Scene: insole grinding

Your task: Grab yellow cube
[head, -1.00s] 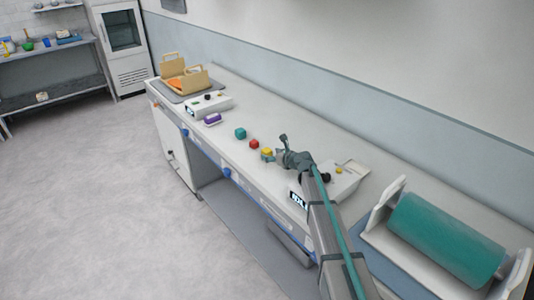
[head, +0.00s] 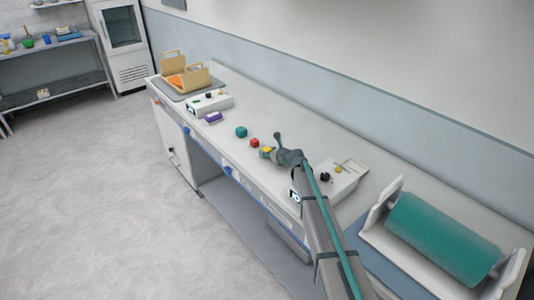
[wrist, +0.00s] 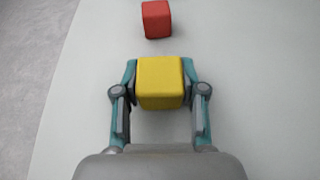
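The yellow cube (wrist: 160,82) is between the two fingers of my gripper (wrist: 160,76) in the wrist view, with one finger close along each side. I cannot tell whether the fingers press on it or leave a thin gap. In the head view my gripper (head: 273,151) is low over the white bench, at the yellow cube (head: 266,150). The cube is partly hidden there. Whether it rests on the bench is not clear.
A red cube (head: 254,142) stands just beyond the yellow one; it also shows in the wrist view (wrist: 157,19). A teal cube (head: 241,132) and a purple block (head: 213,117) lie farther along the bench. A control box (head: 345,184) is beside my arm.

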